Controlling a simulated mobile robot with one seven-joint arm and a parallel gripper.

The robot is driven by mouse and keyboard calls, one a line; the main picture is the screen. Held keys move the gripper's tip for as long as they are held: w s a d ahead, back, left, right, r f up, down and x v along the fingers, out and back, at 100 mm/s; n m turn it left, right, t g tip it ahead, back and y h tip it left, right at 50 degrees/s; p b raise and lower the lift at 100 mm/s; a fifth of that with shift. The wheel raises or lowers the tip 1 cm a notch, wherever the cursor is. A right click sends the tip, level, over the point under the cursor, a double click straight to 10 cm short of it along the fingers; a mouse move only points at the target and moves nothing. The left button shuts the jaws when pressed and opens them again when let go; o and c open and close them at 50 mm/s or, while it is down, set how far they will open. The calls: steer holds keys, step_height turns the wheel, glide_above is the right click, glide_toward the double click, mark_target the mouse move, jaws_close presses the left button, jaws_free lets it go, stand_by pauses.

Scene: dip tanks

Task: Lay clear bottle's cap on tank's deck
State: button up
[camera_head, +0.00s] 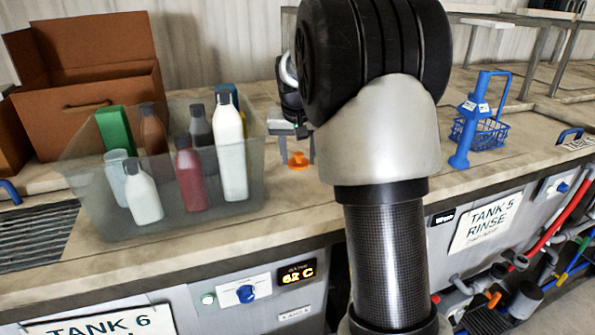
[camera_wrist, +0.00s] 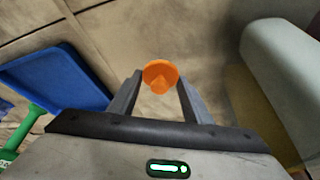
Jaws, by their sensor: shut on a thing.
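My gripper (camera_head: 298,149) points down over the beige tank deck (camera_head: 285,205), just right of a translucent bin. It is shut on a small orange cap (camera_head: 298,161), which shows between the fingertips. In the wrist view the cap (camera_wrist: 160,76) is round with a cone-like middle, held at the ends of the two grey fingers. The cap is at or just above the deck; I cannot tell whether it touches. A pale translucent container (camera_head: 117,167) stands in the bin at the left; I cannot tell whether it is the clear bottle.
The translucent bin (camera_head: 85,215) holds several bottles and a green box (camera_head: 115,130). A brown box (camera_head: 95,50) stands behind it. A blue basket (camera_head: 490,135) and a blue bottle-like thing (camera_head: 462,145) stand right of my arm. Bare deck lies in front of the gripper.

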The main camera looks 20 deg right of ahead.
mark_target(298, 164)
steer(key=shift+f, duration=2.15)
steer(key=shift+f+b, duration=0.25)
steer(key=shift+b, duration=0.05)
steer(key=o, duration=1)
steer(key=shift+r, duration=0.1)
steer(key=shift+r, duration=0.1)
steer(key=shift+r, duration=0.25)
steer(key=v, duration=1.1)
steer(key=shift+s+r+p, duration=0.25)
steer(key=shift+p, duration=0.15)
